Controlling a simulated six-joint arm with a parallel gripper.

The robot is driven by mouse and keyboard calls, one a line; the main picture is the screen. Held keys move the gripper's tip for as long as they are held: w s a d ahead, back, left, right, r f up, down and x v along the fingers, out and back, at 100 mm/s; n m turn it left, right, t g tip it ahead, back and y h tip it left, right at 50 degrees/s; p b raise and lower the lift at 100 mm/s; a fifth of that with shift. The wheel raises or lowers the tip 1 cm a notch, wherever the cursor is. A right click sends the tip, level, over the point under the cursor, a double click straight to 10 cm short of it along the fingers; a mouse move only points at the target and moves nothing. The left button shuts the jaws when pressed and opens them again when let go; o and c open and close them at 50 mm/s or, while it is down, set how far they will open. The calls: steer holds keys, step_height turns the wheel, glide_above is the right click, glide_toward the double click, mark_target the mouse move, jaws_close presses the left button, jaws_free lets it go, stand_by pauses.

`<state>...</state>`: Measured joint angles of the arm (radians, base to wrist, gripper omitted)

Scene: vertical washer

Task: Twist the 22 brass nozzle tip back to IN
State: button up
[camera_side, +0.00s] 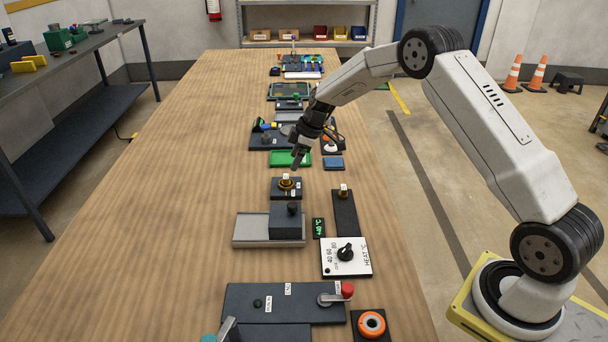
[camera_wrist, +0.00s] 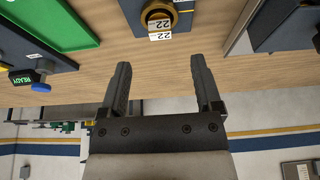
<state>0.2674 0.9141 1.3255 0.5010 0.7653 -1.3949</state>
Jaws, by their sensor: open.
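The brass nozzle tip (camera_side: 286,184) sits on a small dark block (camera_side: 278,194) on the wooden table, a little in front of my gripper in the side view. In the wrist view the nozzle tip (camera_wrist: 148,14) is at the top centre, cut by the frame edge, with white labels reading 22 on and beside it. My gripper (camera_wrist: 159,66) is open and empty. Its two fingers point toward the nozzle and are apart from it. In the side view my gripper (camera_side: 298,160) hangs above the table just behind the block. I cannot make out an IN mark.
A green tray (camera_side: 291,159) lies behind the block. A grey tray with a dark box (camera_side: 287,222) and a white HEAT dial panel (camera_side: 346,257) are nearer. The table's left half is clear.

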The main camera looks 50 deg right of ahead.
mark_target(286, 176)
steer(key=shift+x, duration=3.35)
jaws_close()
steer(key=m, duration=0.2)
steer(key=m+t+h, duration=0.1)
steer(key=m, duration=0.1)
steer(key=shift+a+m+h, duration=0.1)
steer(key=shift+m+h, duration=0.2)
steer(key=shift+a+m+h, duration=0.1)
steer(key=shift+m+h, duration=0.6)
steer(key=shift+m, duration=1.2)
steer(key=shift+m+h, duration=0.9)
steer(key=shift+m, duration=1.6)
